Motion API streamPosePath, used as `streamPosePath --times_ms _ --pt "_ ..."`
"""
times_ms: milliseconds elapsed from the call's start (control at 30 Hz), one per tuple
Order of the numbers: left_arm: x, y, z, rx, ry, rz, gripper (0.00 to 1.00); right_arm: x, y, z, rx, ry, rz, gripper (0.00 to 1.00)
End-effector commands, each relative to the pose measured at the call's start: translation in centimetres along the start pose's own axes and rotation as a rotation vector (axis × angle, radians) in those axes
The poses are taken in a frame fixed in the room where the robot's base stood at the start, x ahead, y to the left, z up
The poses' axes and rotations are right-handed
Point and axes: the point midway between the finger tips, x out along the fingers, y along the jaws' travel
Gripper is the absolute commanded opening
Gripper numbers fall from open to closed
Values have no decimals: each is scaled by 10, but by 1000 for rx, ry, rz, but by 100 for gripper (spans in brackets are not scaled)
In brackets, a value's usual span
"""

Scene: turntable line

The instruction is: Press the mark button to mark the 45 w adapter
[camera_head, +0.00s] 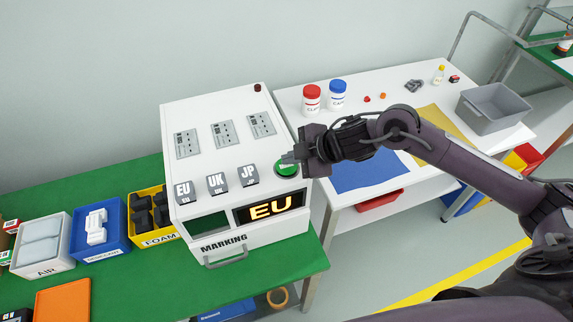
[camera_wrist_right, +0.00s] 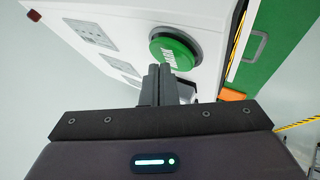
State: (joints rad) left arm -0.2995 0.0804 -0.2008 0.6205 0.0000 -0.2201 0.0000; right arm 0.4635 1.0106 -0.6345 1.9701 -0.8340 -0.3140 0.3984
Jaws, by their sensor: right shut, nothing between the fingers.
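The white marking machine (camera_head: 215,120) stands on the green table, with its display (camera_head: 270,207) lit "EU". Its green mark button (camera_head: 287,170) is on the right of the sloped top, partly behind my gripper; the button also shows in the right wrist view (camera_wrist_right: 174,52). My right gripper (camera_head: 287,158) is shut and empty, its fingertips at the button's near edge in the wrist view; I cannot tell whether they touch it. Three selector keys, EU (camera_head: 183,191), UK (camera_head: 217,182) and JP (camera_head: 249,173), sit left of the button. I cannot make out the 45 W adapter. My left gripper is out of view.
A blue bin (camera_head: 100,252) and a yellow FOAM bin (camera_head: 161,238) stand left of the machine. On the white table are a red-labelled jar (camera_head: 311,98), a blue-labelled jar (camera_head: 337,94), a blue mat (camera_head: 360,178) and a grey crate (camera_head: 492,122).

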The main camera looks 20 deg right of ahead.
Motion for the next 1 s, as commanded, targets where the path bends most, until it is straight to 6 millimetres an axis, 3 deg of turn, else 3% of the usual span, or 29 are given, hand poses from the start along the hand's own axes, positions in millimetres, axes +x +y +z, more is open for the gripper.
streamPosePath --times_ms 1000 --pt "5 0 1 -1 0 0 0 6 -4 4 1 0 0 0"
